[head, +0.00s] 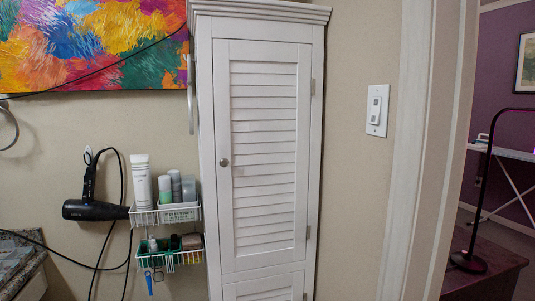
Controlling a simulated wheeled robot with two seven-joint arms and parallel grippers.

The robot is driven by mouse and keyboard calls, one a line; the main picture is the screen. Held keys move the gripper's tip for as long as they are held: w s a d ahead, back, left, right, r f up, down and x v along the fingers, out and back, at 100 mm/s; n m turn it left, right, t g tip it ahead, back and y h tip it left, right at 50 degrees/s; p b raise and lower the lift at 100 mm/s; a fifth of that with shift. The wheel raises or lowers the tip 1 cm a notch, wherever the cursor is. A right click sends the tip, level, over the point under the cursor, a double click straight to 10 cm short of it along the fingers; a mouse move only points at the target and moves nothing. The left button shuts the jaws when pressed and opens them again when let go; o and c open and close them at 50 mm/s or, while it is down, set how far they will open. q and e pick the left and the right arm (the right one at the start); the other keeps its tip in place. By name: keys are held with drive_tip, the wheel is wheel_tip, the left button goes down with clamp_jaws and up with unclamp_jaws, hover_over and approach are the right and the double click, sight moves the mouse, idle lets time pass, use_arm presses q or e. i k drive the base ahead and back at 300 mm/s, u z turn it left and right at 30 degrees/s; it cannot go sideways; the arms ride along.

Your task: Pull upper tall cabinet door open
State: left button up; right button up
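The tall white cabinet (216,120) stands upright against the wall in the middle of the head view. Its upper door (240,170) is louvered and looks shut. A small round grey knob (224,162) sits on the door's left edge, about halfway up. Hinges show along the door's right edge. The top of a lower louvered door (262,288) shows at the bottom edge of the picture. Neither of my grippers is in view.
Wire baskets (165,215) with bottles and a black hair dryer (95,209) hang on the wall left of the cabinet. A light switch (377,110) and a door frame (415,150) are to the right. Beyond the frame stands a dark wooden surface (480,275).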

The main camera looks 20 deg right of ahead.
sight(262, 91)
drive_tip(key=u, duration=0.35)
drive_tip(key=i, duration=1.1)
drive_tip(key=u, duration=0.1)
